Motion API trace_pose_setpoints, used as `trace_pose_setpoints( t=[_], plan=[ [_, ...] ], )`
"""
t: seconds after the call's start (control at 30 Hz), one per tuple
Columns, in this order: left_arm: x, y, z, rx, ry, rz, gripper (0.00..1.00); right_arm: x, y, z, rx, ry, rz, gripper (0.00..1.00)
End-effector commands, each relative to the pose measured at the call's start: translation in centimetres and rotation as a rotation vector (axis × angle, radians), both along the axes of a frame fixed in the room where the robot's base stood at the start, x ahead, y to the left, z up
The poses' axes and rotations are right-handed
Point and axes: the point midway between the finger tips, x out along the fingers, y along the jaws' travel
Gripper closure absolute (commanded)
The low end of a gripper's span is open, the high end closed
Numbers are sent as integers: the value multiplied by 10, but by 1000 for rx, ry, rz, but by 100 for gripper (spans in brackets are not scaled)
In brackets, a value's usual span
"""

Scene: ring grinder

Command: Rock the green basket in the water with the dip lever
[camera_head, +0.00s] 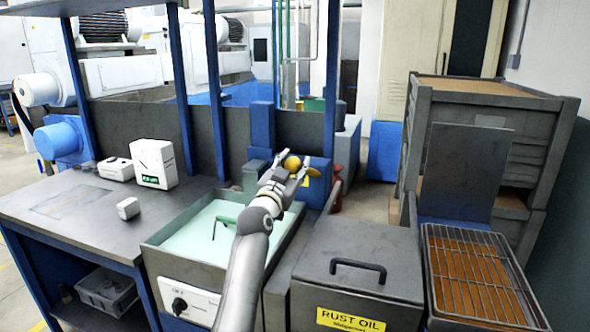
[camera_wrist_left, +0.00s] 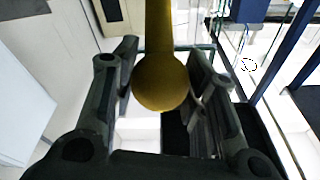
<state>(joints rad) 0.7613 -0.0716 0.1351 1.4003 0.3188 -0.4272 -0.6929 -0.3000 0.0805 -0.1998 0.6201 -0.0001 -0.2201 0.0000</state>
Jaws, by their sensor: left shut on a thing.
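My left gripper (camera_head: 290,178) reaches over the tank and is shut on the yellow ball knob of the dip lever (camera_head: 292,162). In the left wrist view the yellow knob (camera_wrist_left: 160,84) and its stem sit between the two dark fingers. The water tank (camera_head: 155,262) holds pale green water (camera_head: 192,238). A thin dark green bent part of the basket (camera_head: 222,221) shows above the water; the rest is submerged or hidden by my left arm. My right gripper is not in view.
A closed grey box labelled RUST OIL (camera_head: 340,295) stands right of the tank, with a wire rack tray (camera_head: 470,285) beyond it. The grey bench (camera_head: 75,222) at left carries a small white display unit (camera_head: 153,164). Blue posts rise behind.

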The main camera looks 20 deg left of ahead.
Motion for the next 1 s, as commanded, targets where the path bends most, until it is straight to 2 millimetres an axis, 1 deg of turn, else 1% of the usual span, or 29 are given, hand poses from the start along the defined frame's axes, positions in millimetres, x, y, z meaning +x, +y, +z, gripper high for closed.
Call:
trace_pose_setpoints(
  t=[0.03, 0.1, 0.23, 0.33, 0.47, 0.73, 0.77, 0.9, 1.0],
  plan=[
    [-3, 2, -14, 4, -12, 3, 100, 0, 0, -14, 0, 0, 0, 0],
    [-6, 1, -22, 3, -28, 1, 100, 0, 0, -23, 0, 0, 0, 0],
    [-14, 1, -40, 2, -48, 0, 100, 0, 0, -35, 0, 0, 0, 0],
    [-19, 1, -52, 2, -48, -2, 100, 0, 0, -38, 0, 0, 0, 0],
    [-22, 0, -57, 1, -49, -2, 100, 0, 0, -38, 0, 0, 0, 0],
    [-22, 0, -57, 0, -48, -3, 100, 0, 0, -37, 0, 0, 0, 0],
    [-22, 0, -57, 0, -48, -3, 56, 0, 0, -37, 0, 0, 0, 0],
    [-22, 0, -56, -1, -50, -4, 38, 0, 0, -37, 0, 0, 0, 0],
    [-22, 0, -55, -1, -51, -3, 37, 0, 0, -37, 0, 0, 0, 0]
  ],
)
